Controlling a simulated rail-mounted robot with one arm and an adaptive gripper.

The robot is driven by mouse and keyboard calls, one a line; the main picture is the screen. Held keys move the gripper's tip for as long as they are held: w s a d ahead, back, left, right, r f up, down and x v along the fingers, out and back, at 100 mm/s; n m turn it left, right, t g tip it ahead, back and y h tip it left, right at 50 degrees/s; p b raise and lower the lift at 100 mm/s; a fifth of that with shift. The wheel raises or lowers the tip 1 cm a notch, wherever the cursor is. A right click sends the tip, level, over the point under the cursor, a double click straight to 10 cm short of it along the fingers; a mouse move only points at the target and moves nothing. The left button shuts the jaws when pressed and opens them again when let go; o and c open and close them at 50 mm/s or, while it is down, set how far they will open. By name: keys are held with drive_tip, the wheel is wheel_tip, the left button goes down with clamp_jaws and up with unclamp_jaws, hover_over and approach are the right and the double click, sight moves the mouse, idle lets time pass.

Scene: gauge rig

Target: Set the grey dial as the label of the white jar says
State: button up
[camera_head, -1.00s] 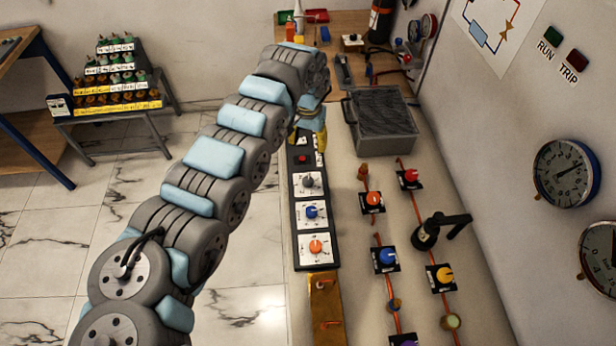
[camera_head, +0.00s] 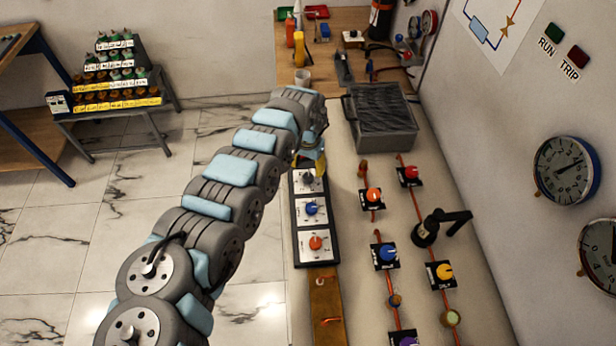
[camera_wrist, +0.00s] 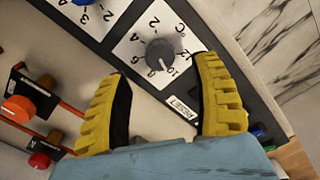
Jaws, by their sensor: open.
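The grey dial (camera_wrist: 160,55) is round, on a white plate with numbers and a °C mark around it. Its pointer is too small to read surely. My gripper (camera_wrist: 162,70) has two yellow fingers, spread apart with nothing between them; their tips reach to either side of the dial's near edge, and I cannot tell their height. In the head view, my gripper (camera_head: 309,160) hangs over the far end of the panel, by the grey dial (camera_head: 308,179). A small white jar (camera_head: 302,78) stands on the far bench; no label is readable.
The panel also holds a blue dial (camera_head: 312,209) and an orange dial (camera_head: 316,243). Right of it are pipes with coloured knobs, such as a red-orange knob (camera_head: 373,195). A grey ribbed box (camera_head: 383,122) stands beyond.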

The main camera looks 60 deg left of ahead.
sight(308, 177)
drive_tip(key=shift+f+b, duration=0.35)
drive_tip(key=shift+f, duration=2.4)
clamp_jaws()
